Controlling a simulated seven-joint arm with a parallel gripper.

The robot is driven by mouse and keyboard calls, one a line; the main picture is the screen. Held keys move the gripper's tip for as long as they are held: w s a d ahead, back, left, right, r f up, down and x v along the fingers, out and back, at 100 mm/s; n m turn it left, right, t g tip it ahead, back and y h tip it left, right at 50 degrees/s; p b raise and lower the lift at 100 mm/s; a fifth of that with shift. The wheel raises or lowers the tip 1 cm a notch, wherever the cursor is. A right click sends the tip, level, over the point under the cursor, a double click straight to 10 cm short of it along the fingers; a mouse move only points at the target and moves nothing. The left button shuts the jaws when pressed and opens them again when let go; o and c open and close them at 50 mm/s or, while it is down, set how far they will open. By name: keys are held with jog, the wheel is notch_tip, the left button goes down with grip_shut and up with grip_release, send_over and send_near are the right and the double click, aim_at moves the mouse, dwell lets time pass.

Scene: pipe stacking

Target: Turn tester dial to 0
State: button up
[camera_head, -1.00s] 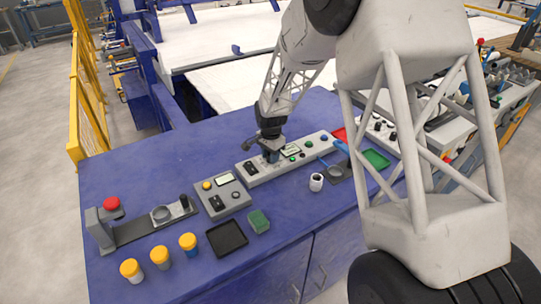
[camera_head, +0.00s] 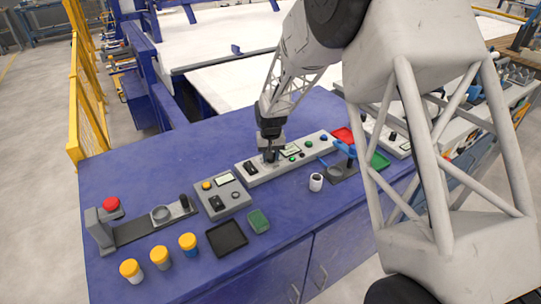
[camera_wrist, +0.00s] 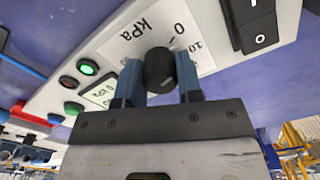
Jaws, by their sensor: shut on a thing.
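The tester is a long grey panel (camera_head: 310,149) on the blue table. My gripper (camera_head: 270,157) points down at its left part. In the wrist view, the black tester dial (camera_wrist: 160,68) sits between my two blue fingers (camera_wrist: 160,80), which are shut on it from both sides. A white scale plate (camera_wrist: 200,55) around the dial shows "0", "10" and "kPa". The dial's pointer mark cannot be made out. A small display (camera_wrist: 100,94) on the panel appears to read 0 kPa. In the head view my gripper hides the dial.
A black rocker switch (camera_wrist: 255,22) is close beside the dial; a lit green button (camera_wrist: 88,67) is on the other side. A grey control box (camera_head: 222,195) stands left of the tester. A white cup (camera_head: 316,182) and black tray (camera_head: 226,238) are in front.

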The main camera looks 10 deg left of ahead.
jog(key=shift+n, duration=1.2)
jog(key=o, duration=0.9)
jog(key=shift+r, duration=0.1)
jog(key=shift+r, duration=3.8)
